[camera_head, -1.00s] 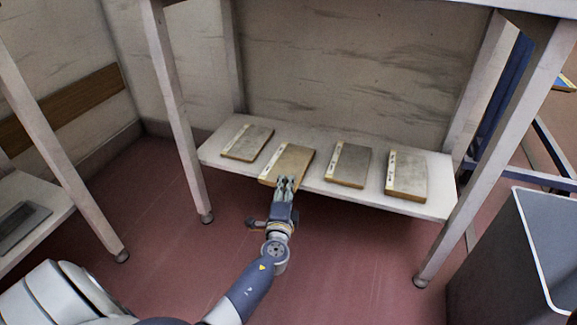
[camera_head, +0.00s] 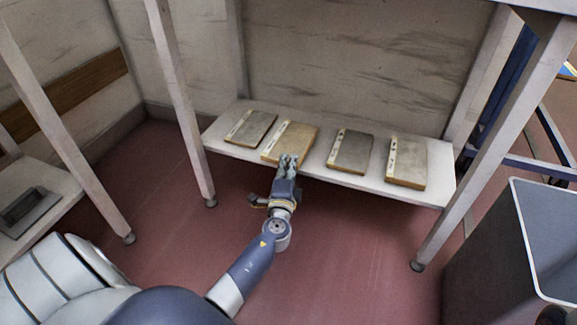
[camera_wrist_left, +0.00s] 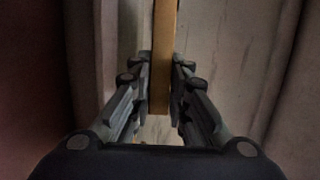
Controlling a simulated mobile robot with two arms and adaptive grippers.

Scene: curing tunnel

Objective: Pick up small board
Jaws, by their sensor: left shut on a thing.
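Several small boards lie in a row on the white lower shelf (camera_head: 330,178) of a table. The second board from the left (camera_head: 291,139) is tan with a pale strip along its left side. My left gripper (camera_head: 288,162) is at its front edge. In the left wrist view the fingers (camera_wrist_left: 160,85) are shut on the edge of this board (camera_wrist_left: 163,50), one on each face. The other boards are a grey one at the left (camera_head: 252,128), a grey one (camera_head: 351,152) and a tan-grey one at the right (camera_head: 409,163). My right gripper is not in view.
Table legs stand left (camera_head: 178,95) and right (camera_head: 480,135) of the shelf. A grey bin (camera_head: 500,265) stands at the lower right. Another shelf with a dark tray (camera_head: 27,212) is at the left. The red floor in front is clear.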

